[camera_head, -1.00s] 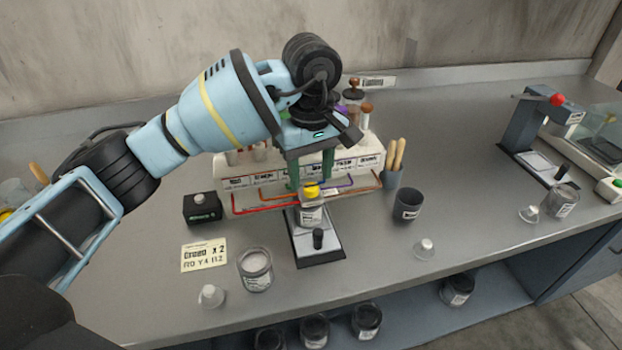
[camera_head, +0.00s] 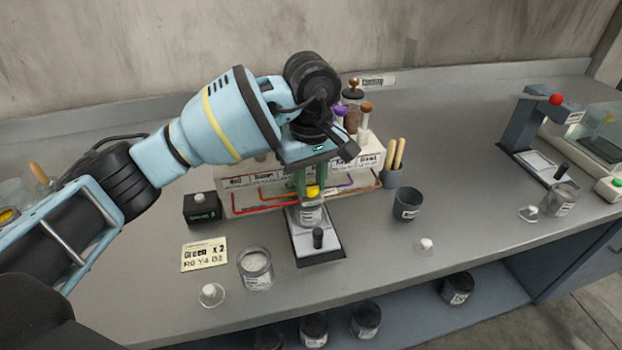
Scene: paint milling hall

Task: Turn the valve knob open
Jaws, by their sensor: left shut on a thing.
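A pale dispenser rack (camera_head: 345,180) with labelled sections and coloured lines stands at the middle of the bench. A small yellow valve knob (camera_head: 313,191) shows low at its front, above a glass jar (camera_head: 310,214). My left gripper (camera_head: 312,184) points down from above. Its green fingers are shut on the yellow knob, one on each side. The hand and wrist hide part of the rack and the bottles behind it. My right gripper is not in view.
The jar stands on a grey plate (camera_head: 330,248) with a black post. Nearby are a black box (camera_head: 202,208), a recipe card (camera_head: 204,254), an open jar (camera_head: 256,270) and a dark cup (camera_head: 407,204). A press (camera_head: 530,130) stands right.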

